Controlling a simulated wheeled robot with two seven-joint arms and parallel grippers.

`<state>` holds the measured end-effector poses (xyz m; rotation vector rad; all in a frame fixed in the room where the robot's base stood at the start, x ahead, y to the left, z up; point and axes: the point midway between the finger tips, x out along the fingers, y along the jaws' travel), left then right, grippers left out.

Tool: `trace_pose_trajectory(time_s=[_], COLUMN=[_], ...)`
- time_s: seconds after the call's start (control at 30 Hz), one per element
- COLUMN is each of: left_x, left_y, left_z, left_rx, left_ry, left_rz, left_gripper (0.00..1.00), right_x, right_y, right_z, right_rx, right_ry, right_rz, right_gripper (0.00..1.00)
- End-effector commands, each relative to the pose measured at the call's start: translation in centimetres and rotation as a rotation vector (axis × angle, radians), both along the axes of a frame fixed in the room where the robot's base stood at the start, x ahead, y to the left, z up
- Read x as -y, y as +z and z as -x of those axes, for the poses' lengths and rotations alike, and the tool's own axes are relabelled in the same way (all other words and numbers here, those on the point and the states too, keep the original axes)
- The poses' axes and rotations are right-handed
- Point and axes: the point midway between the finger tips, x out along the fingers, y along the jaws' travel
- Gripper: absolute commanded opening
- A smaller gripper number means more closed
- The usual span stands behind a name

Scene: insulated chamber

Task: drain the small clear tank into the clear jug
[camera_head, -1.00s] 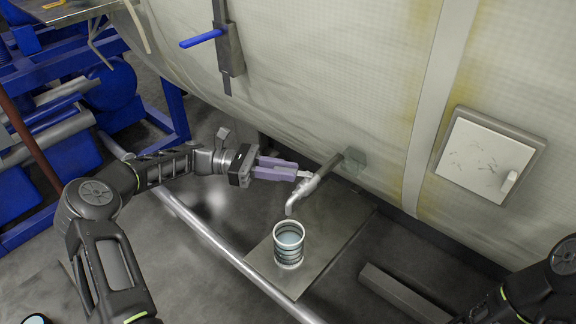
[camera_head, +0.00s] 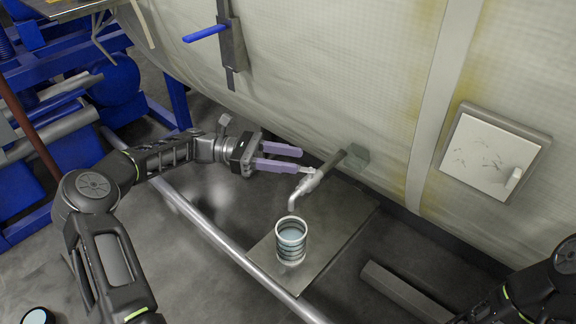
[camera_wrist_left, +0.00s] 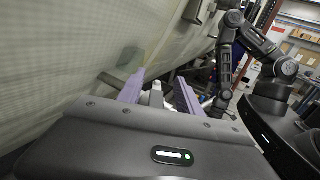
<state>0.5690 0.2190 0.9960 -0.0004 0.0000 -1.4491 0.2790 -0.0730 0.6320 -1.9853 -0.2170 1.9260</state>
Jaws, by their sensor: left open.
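The clear jug (camera_head: 291,242), round and ribbed with pale liquid inside, stands upright on a metal plate under the tap's spout. The metal tap (camera_head: 308,186) comes out of the insulated wall, its spout bent down over the jug; its small lever (camera_head: 306,170) is at the top. The small clear tank (camera_head: 355,158) seems to be the greenish see-through box at the tap's wall end. My left gripper (camera_head: 299,160) is open, its purple fingertips close to the lever; contact is unclear. In the left wrist view a pale part of the tap (camera_wrist_left: 156,97) shows between the fingers. My right gripper is out of view.
A blue-handled lever (camera_head: 206,33) hangs on the wall above. A white hatch (camera_head: 489,155) is at the right. A metal rail (camera_head: 222,242) runs along the floor before the plate (camera_head: 335,232). Blue machinery (camera_head: 80,100) stands at the left.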

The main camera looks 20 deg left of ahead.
Motion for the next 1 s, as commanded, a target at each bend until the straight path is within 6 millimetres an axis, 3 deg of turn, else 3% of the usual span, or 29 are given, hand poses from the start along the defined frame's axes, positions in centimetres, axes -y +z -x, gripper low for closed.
trace_pose_trajectory(time_s=[0.2, 0.4, 0.77, 0.87, 1.0], left_x=[0.0, 0.0, 0.0, 0.4, 2.9], left_y=[4.2, 6.9, 7.5, 7.5, 8.9], left_z=[0.0, 0.0, 0.0, 0.0, 0.2], left_rx=[0.003, 0.001, 0.000, 0.003, 0.043], left_ry=[0.001, 0.001, 0.000, -0.007, -0.052], left_rz=[-0.001, -0.001, 0.000, 0.000, -0.039], left_gripper=[0.42, 0.42, 0.41, 0.33, 0.21], right_x=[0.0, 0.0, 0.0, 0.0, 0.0], right_y=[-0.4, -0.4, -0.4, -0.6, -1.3], right_z=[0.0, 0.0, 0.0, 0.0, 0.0], right_rx=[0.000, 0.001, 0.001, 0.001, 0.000], right_ry=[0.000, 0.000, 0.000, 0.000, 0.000], right_rz=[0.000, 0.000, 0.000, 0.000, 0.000], right_gripper=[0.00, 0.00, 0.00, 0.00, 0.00])
